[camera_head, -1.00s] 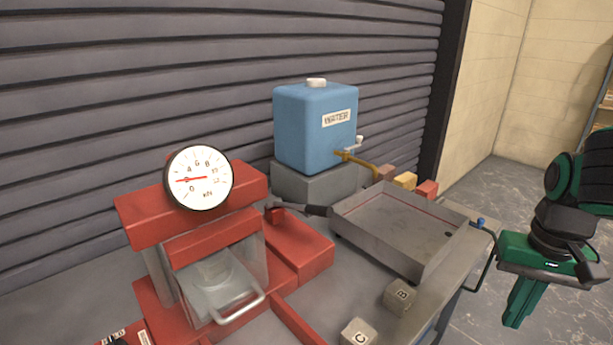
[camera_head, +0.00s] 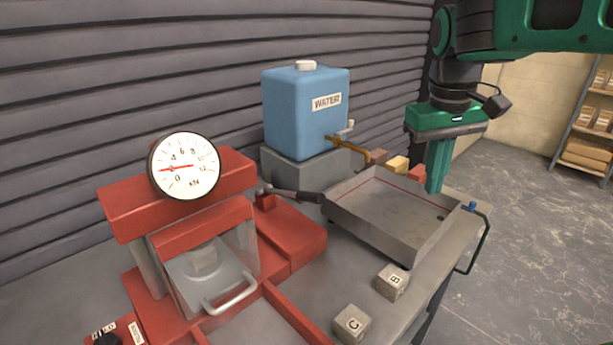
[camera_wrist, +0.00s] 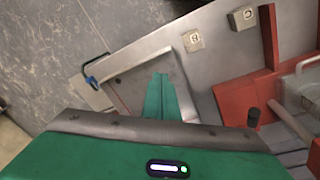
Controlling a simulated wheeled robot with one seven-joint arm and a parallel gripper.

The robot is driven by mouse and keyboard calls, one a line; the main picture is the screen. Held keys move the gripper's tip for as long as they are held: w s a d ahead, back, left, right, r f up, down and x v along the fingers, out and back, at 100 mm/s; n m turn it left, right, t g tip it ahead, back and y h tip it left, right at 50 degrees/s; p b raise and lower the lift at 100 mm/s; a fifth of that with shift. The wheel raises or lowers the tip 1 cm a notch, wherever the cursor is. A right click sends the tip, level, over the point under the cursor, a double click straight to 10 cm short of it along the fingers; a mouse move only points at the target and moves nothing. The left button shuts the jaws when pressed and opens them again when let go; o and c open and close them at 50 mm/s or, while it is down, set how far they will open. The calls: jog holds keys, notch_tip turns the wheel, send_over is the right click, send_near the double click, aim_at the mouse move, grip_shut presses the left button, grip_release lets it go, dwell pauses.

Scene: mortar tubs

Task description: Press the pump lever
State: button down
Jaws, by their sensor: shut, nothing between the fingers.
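The pump lever (camera_head: 295,195) is a grey bar with a dark grip at its right end. It pivots on the red pump base (camera_head: 292,240) beside the red press (camera_head: 175,195).
The metal tray (camera_head: 395,240) stands right of the lever. Cubes B (camera_head: 392,282) and C (camera_head: 351,323) lie in front. The blue water tank (camera_head: 305,115) with its brass tap stands behind on a grey block. A round gauge (camera_head: 185,166) tops the press. Small coloured blocks (camera_head: 397,164) sit behind the tray.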

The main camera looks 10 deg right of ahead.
jog(key=w+a+r+n, duration=0.2)
jog(key=a+r, duration=0.2)
jog(key=a, duration=0.4)
jog(key=w+a+r+n+y, duration=0.1)
jog(key=w+a+r+n, duration=0.1)
jog(key=a, duration=0.6)
jog(key=w+a+r+n+t, duration=0.1)
jog(key=w+a+r+n, duration=0.1)
jog(key=a+r, duration=0.3)
jog(key=a, duration=0.2)
jog(key=shift+w+a+r+n, duration=0.3)
jog(key=shift+a+r+n, duration=0.05)
jog(key=shift+a+n, duration=0.05)
jog(key=shift+f, duration=0.1)
send_over(307, 193)
jog(key=f, duration=1.2)
jog(key=shift+s+a+f, duration=0.1)
jog(key=shift+s+f, duration=0.05)
jog(key=shift+s, duration=0.15)
jog(key=shift+s+d+f, duration=0.1)
jog(key=shift+d+f, duration=0.1)
jog(key=shift+f, duration=0.4)
